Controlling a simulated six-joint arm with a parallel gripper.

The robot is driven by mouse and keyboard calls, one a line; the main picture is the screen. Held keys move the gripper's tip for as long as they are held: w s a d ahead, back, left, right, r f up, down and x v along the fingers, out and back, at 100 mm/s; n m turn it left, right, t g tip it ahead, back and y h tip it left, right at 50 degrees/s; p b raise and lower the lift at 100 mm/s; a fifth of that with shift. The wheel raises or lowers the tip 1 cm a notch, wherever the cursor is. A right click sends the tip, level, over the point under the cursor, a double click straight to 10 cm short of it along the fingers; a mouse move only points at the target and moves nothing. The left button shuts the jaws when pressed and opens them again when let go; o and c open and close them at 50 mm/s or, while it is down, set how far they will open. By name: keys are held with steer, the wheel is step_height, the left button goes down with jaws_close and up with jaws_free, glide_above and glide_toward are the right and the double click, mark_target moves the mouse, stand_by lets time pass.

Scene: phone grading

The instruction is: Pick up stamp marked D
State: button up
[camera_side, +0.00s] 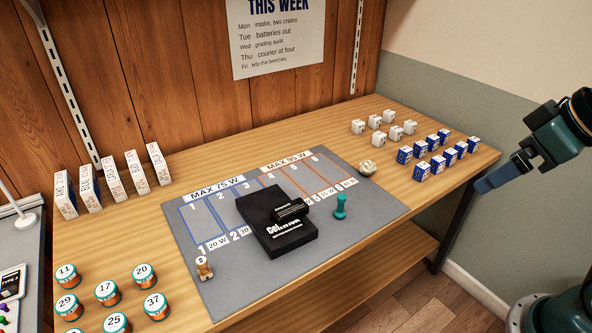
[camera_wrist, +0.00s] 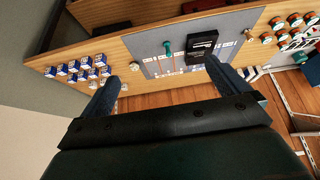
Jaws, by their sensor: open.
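A teal stamp-shaped piece (camera_side: 341,207) stands upright on the grey mat (camera_side: 200,285), right of a black box. It also shows in the wrist view (camera_wrist: 168,48). No letter D is readable on it. My gripper (camera_side: 487,183) is beyond the table's right edge, away from the mat. In the wrist view my gripper (camera_wrist: 162,72) has its blue fingers wide apart with nothing held between them.
The black box (camera_side: 280,222) lies mid-mat, with a smaller black block on it. Blue-and-white boxes (camera_side: 438,153) and white cubes (camera_side: 375,122) stand at right. Numbered jars (camera_side: 107,292) and upright cartons (camera_side: 112,179) stand left.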

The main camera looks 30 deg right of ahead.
steer(key=shift+s+d, duration=0.2)
steer(key=shift+s, duration=0.8)
steer(key=c, duration=1.2)
steer(key=shift+o, duration=0.2)
steer(key=shift+w+r, duration=0.1)
